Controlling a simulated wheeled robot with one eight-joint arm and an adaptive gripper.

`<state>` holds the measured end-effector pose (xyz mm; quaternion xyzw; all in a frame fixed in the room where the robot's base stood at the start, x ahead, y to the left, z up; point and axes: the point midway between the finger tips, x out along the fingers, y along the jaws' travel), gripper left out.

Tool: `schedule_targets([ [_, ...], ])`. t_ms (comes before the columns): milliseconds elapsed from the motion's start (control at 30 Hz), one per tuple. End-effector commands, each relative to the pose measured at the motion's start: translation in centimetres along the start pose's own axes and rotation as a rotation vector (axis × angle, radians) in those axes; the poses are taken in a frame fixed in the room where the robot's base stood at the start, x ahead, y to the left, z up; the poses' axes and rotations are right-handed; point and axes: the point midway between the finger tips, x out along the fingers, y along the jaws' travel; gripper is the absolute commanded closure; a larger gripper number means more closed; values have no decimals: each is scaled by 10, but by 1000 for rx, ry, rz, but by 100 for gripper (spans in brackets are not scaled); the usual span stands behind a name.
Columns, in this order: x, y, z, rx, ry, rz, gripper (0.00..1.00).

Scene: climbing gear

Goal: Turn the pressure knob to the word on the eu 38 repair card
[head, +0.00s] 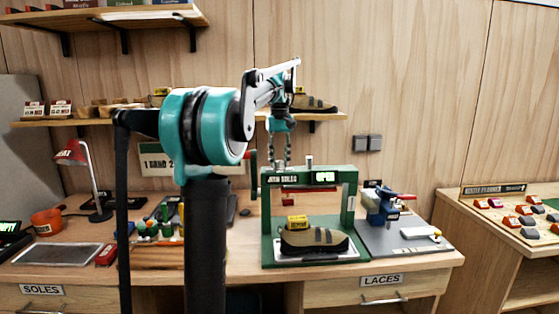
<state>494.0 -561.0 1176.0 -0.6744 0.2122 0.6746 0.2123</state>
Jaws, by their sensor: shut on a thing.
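My gripper (280,163) points down at the left part of the press's top beam. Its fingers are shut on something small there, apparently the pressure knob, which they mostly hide. The knob's setting and words cannot be read. A climbing shoe (318,241) with a yellow tag (297,222) sits on the white plate in the press. The tag's writing is too small to read, and I cannot pick out the eu 38 repair card.
A desk lamp (74,153), orange cup (47,222) and grey tray (58,254) are at left. A shelf (225,118) with shoes runs behind my arm.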

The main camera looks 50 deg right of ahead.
Motion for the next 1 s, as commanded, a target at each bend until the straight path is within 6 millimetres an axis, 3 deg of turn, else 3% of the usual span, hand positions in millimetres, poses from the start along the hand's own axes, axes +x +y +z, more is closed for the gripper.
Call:
schedule_targets([
  [233,0,0,0,0,1,1,99],
  [267,0,0,0,0,1,1,66],
  [400,0,0,0,1,1,0,49],
  [767,-3,0,0,1,0,0,49],
  [1000,-37,0,0,1,0,0,49],
])
